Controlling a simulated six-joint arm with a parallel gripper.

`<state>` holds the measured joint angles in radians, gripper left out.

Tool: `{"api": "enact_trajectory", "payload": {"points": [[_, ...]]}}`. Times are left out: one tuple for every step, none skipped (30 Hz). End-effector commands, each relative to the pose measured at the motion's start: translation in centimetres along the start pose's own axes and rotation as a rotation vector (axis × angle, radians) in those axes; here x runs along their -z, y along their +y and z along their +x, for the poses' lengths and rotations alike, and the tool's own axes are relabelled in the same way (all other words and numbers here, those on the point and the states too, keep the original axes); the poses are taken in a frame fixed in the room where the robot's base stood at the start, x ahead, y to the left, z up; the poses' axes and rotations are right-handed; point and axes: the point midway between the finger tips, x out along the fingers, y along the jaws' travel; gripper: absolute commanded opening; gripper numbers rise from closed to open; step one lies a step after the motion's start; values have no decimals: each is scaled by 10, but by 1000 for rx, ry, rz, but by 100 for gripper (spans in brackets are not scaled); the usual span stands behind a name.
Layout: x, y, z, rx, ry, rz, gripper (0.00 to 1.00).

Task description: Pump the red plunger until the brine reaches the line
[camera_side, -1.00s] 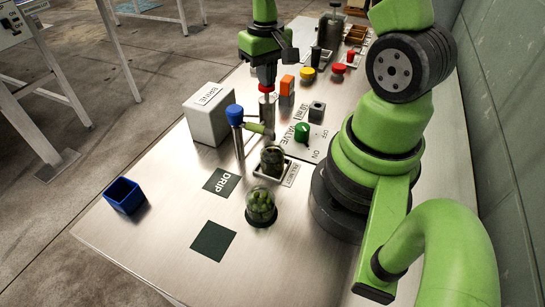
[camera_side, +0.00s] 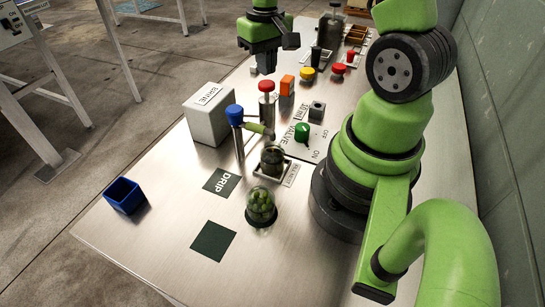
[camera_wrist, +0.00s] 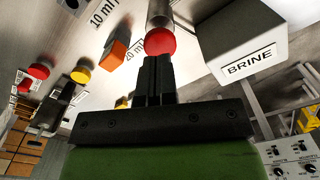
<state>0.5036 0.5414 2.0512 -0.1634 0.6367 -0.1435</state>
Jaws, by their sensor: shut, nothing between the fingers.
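The red plunger (camera_side: 266,87) stands upright on its metal cylinder beside the brine box (camera_side: 207,115). My gripper (camera_side: 266,68) is shut and empty, just above the red knob and apart from it in the side view. In the wrist view the shut fingertips (camera_wrist: 155,62) lie right before the red knob (camera_wrist: 160,41). A jar with dark contents (camera_side: 272,160) stands on a small tray below the spout by the blue-topped post (camera_side: 235,115). The brine level and any line on the jar are too small to make out.
A green valve knob (camera_side: 302,131) stands right of the plunger. An orange block (camera_side: 287,85) and a yellow button (camera_side: 307,74) are close behind it. The front table is mostly clear.

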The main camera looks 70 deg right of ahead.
Motion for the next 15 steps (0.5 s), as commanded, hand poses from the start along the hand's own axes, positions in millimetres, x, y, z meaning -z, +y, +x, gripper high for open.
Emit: {"api": "enact_trajectory", "payload": {"points": [[0, 0, 0, 0, 0, 0, 0], [0, 0, 0, 0, 0, 0, 0], [0, 0, 0, 0, 0, 0, 0], [0, 0, 0, 0, 0, 0, 0], [0, 0, 0, 0, 0, 0, 0], [0, 0, 0, 0, 0, 0, 0], [0, 0, 0, 0, 0, 0, 0], [0, 0, -1, 0, 0, 0, 0], [0, 0, -3, 0, 1, 0, 0], [1, 0, -5, 0, 3, 0, 0], [1, 0, -7, 0, 4, 0, 0], [1, 0, -12, 0, 5, 0, 0], [1, 0, -15, 0, 4, 0, 0], [1, 0, -18, 0, 4, -1, 0], [1, 0, -22, 0, 4, -1, 0]]}}
